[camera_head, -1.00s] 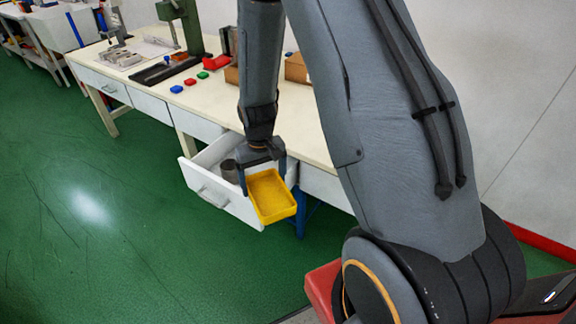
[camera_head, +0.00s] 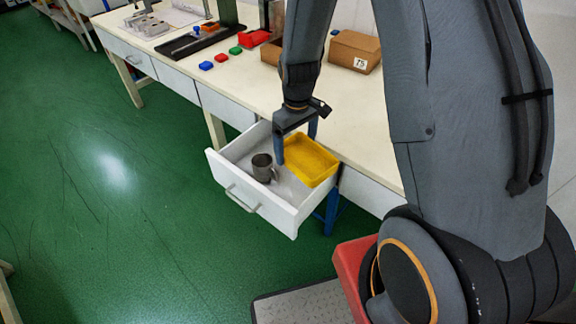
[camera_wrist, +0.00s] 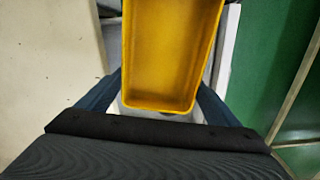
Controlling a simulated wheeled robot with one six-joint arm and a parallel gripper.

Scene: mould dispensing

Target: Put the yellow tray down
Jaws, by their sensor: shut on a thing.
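The yellow tray (camera_head: 311,160) is an empty rectangular box with raised walls. In the head view it shows over the right rear part of the open white drawer (camera_head: 268,204); whether it touches the drawer or hangs above it I cannot tell. My gripper (camera_head: 296,154) is shut on the tray, a finger on each side near one end. In the wrist view the tray (camera_wrist: 168,60) lies between the two blue-grey fingers, over part of the drawer. My far finger is partly hidden behind the tray.
A dark metal mug (camera_head: 262,168) stands in the drawer, left of the tray. The pale worktop (camera_head: 360,130) lies behind, with cardboard boxes (camera_head: 355,50), small blue, green and red blocks (camera_head: 206,65) and a black-based stand (camera_head: 190,42). Green floor (camera_head: 110,220) is clear in front.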

